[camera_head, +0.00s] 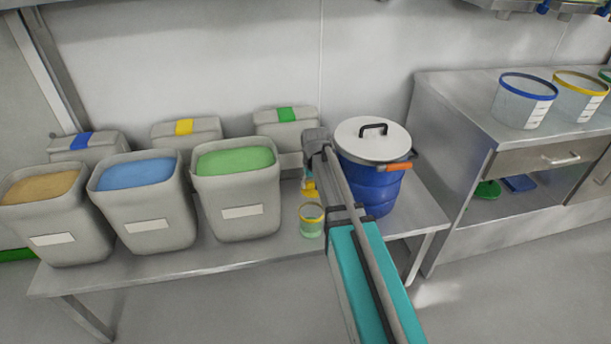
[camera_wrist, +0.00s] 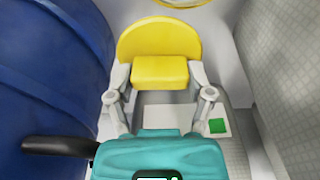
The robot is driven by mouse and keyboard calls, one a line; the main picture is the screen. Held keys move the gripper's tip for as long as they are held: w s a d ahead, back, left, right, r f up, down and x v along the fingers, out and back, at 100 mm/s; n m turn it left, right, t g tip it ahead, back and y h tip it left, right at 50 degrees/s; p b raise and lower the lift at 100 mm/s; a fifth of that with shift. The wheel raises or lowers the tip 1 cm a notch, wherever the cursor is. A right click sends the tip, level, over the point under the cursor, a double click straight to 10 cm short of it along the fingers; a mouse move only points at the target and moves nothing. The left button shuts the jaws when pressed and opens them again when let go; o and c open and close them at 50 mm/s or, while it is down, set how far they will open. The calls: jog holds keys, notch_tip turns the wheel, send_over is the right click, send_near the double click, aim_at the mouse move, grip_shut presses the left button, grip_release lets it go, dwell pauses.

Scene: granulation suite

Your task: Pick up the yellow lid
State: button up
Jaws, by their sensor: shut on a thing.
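The yellow lid (camera_wrist: 159,42) is a round yellow disc with a raised yellow block on it. In the wrist view, my gripper (camera_wrist: 160,76) is shut on this block, with one finger on each side. In the head view, the yellow lid (camera_head: 309,188) shows small beside the blue drum, partly hidden by my arm. My gripper (camera_head: 310,180) is there too, above the bench. A small clear cup with a yellow rim (camera_head: 312,222) stands just in front of it; a yellow rim (camera_wrist: 190,2) also shows at the top of the wrist view.
A blue drum (camera_head: 367,186) with a white lid stands close on the right. A grey bin of green powder (camera_head: 237,199) stands close on the left. Two more bins and several grey tagged boxes share the bench (camera_head: 170,272). Clear tubs (camera_head: 524,104) stand on the right counter.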

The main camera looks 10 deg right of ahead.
jog(key=s, duration=0.1)
jog(key=s+d+r+p, duration=0.1)
jog(key=s, duration=0.1)
jog(key=s+r, duration=0.1)
jog(key=s, duration=0.1)
jog(key=shift+s+d+r+p, duration=0.1)
jog(key=shift+d+r+p, duration=0.15)
jog(key=shift+p, duration=0.1)
jog(key=shift+a, duration=0.1)
dwell(0.5)
